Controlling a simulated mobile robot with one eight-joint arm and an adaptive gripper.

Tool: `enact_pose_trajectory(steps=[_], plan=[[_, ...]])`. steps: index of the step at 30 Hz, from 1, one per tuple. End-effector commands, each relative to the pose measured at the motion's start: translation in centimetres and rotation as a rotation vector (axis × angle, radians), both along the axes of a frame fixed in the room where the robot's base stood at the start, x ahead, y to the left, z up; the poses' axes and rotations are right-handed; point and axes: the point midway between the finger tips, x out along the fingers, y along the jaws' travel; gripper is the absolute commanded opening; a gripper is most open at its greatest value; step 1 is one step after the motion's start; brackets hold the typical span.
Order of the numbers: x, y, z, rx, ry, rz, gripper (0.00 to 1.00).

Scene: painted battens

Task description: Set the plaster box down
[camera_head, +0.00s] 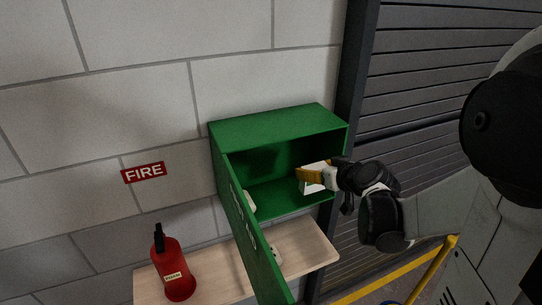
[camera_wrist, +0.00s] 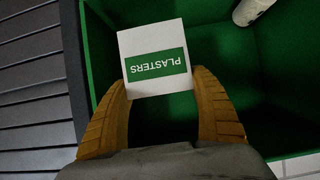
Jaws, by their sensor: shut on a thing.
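The plaster box (camera_wrist: 152,48) is white with a green panel reading PLASTERS, upside down in the wrist view. My gripper (camera_wrist: 163,92) is shut on it, with a yellow finger on each side. In the head view, my gripper (camera_head: 312,176) reaches from the right into the open green cabinet (camera_head: 280,124), and the white box (camera_head: 315,188) shows partly at its fingers. The cabinet interior also shows in the wrist view (camera_wrist: 110,20) behind the box. I cannot tell whether the box touches the cabinet floor.
The cabinet's open door (camera_head: 250,240) hangs toward me on the left. A white roll-like item (camera_wrist: 250,10) is in the cabinet. A dark shutter (camera_head: 430,80) is right.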

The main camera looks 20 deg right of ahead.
Motion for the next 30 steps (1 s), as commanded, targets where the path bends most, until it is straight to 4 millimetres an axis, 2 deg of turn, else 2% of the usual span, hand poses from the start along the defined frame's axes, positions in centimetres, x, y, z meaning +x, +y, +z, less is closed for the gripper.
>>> enact_pose_trajectory(steps=[3, 8, 12, 17, 23, 30], plan=[[3.0, 0.2, 0.0, 0.001, 0.000, 0.003, 0.45], [6.2, 0.3, 0.0, 0.000, 0.000, 0.001, 0.45], [6.0, 0.2, -2.2, 0.000, 0.000, -0.001, 0.45], [6.0, 0.2, -3.5, 0.000, 0.000, -0.001, 0.45], [6.0, 0.2, -6.6, 0.000, 0.000, -0.001, 0.45], [6.3, 0.2, -7.0, 0.000, 0.000, -0.001, 0.45]])
